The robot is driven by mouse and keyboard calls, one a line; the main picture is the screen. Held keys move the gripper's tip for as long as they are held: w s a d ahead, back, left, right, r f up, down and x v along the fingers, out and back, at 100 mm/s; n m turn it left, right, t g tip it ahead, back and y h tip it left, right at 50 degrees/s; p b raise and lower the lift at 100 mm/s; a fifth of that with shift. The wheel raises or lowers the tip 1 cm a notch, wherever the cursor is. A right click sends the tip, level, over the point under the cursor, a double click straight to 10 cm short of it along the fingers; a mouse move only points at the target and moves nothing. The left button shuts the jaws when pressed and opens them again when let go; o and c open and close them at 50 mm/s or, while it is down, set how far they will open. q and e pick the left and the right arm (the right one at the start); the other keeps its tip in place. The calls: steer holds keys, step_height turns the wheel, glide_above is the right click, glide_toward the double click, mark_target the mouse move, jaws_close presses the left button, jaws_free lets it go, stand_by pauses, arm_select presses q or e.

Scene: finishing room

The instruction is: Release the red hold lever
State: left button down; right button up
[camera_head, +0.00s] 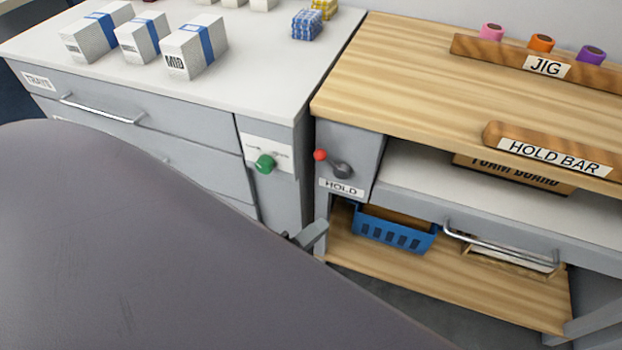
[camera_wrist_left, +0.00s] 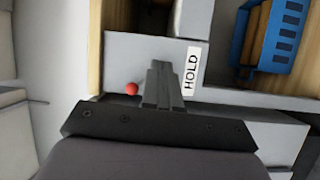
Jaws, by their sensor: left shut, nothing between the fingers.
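The red hold lever's ball knob (camera_head: 320,155) is on the left of its dark pivot on the grey HOLD panel (camera_head: 359,141), at the bench's left end. In the left wrist view the red knob (camera_wrist_left: 131,88) shows just left of my left gripper's fingers, which hide the rest of the lever. My left gripper (camera_head: 318,230) is shut and empty, in the picture just below the HOLD label. The knob is not between its fingers; I cannot tell whether they touch the lever.
A green knob (camera_head: 265,164) is on the neighbouring grey cabinet to the left. A blue basket (camera_head: 394,233) sits on the lower shelf, right of the HOLD panel. A wooden HOLD BAR (camera_head: 490,132) lies along the bench's front edge. My left arm covers the lower left.

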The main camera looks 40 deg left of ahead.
mark_target(331, 164)
arm_select(q)
steer(key=a+f+n+t+y+b, duration=0.2)
steer(key=a+f+n+t+b, duration=0.1)
steer(key=n, duration=0.6)
steer(key=w+a+f+n+t+y+b, duration=0.1)
steer(key=a+f+n+t+y+b, duration=0.2)
steer(key=a+n+b, duration=0.3)
steer(key=f+n+b, duration=0.1)
steer(key=n+b, duration=0.1)
steer(key=n, duration=0.1)
steer(key=shift+w+f+t+b, duration=0.15)
steer(key=shift+f+t+b, duration=0.15)
steer(key=shift+f, duration=0.05)
arm_select(e)
steer(key=w+a+f+y, duration=0.1)
steer(key=a+f, duration=0.2)
steer(key=f, duration=0.4)
steer(key=shift+a+f+t+y, duration=0.2)
steer(key=shift+a+t+y, duration=0.05)
steer(key=shift+t+y, duration=0.05)
steer(key=shift+n, duration=0.3)
